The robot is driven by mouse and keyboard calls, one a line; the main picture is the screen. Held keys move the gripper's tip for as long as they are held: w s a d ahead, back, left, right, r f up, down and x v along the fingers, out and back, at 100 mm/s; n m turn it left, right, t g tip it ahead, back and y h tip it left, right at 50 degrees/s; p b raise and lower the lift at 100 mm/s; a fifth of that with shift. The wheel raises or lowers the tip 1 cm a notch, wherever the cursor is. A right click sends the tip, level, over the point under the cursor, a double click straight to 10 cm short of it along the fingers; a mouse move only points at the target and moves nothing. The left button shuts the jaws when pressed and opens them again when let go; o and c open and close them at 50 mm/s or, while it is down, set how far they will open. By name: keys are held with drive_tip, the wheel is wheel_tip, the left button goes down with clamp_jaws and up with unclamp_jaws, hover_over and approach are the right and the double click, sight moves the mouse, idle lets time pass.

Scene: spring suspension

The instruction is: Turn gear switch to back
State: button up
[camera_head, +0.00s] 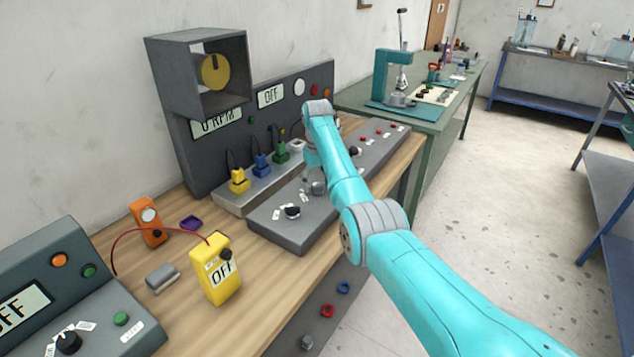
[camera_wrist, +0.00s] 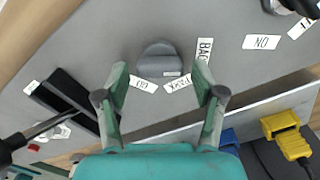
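A grey round knob with a raised grip (camera_wrist: 158,60) sits on the grey control panel (camera_wrist: 100,35), with small white labels around it. One label, partly covered by a finger, reads "BAC" (camera_wrist: 204,50), to the right of the knob. In the head view the grey knob (camera_head: 318,187) is near the end of my arm. My gripper (camera_wrist: 160,75) is open and empty, its two fingers apart on either side of the knob in the wrist view. I cannot tell whether the fingertips reach its height. My gripper (camera_head: 311,168) is small in the head view.
A black knob (camera_head: 292,211) with labels sits on the panel's near end. A black slot-like part (camera_wrist: 70,100) is left of my fingers. Yellow (camera_head: 238,181), blue (camera_head: 262,165) and green plugs (camera_head: 281,152) stand behind the panel. The display on the back unit reads "OFF" (camera_head: 271,96).

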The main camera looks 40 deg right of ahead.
drive_tip(key=shift+r, duration=0.15)
wheel_tip(320, 180, up, 12)
idle(0.7)
drive_tip(key=shift+f, duration=0.2)
